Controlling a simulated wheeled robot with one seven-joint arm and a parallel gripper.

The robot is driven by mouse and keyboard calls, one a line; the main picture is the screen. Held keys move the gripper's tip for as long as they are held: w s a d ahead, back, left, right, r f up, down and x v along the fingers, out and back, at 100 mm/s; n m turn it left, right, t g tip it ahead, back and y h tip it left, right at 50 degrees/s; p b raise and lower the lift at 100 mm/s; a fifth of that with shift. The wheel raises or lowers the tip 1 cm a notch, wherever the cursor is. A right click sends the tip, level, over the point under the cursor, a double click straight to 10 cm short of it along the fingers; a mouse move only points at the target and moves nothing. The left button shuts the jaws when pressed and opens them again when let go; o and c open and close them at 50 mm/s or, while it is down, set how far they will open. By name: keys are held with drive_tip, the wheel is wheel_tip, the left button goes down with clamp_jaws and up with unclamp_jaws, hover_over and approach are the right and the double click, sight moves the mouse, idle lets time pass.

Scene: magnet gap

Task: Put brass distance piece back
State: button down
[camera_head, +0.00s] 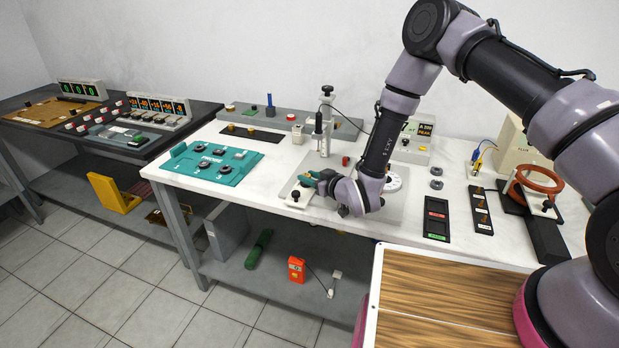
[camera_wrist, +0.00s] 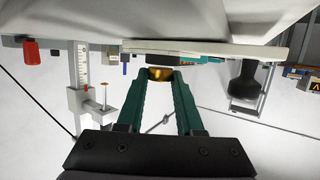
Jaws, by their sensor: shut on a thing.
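The brass distance piece (camera_wrist: 160,73) is a short gold-coloured cylinder between the teal fingertips of my gripper (camera_wrist: 161,80) in the wrist view. My gripper is shut on it. In the head view my gripper (camera_head: 309,179) is low over the pale plate on the white table, left of the wrist and behind a small block with a black knob (camera_head: 295,195). The brass piece cannot be made out there. In the wrist view its end is close to a pale plate edge (camera_wrist: 225,48); I cannot tell whether they touch.
A teal tray (camera_head: 240,157) with dark round parts lies left of my gripper. A gauge stand (camera_head: 326,110) rises behind it. A black strip with brass-coloured pieces (camera_head: 480,208) and a black panel (camera_head: 437,226) lie right. The white table's front left (camera_head: 215,190) is clear.

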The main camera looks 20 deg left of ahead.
drive_tip(key=shift+f, duration=0.1)
drive_tip(key=shift+f, duration=0.1)
drive_tip(key=c, duration=0.6)
unclamp_jaws()
drive_tip(key=shift+o, duration=0.2)
drive_tip(key=v, duration=1.1)
drive_tip(key=shift+w, duration=0.15)
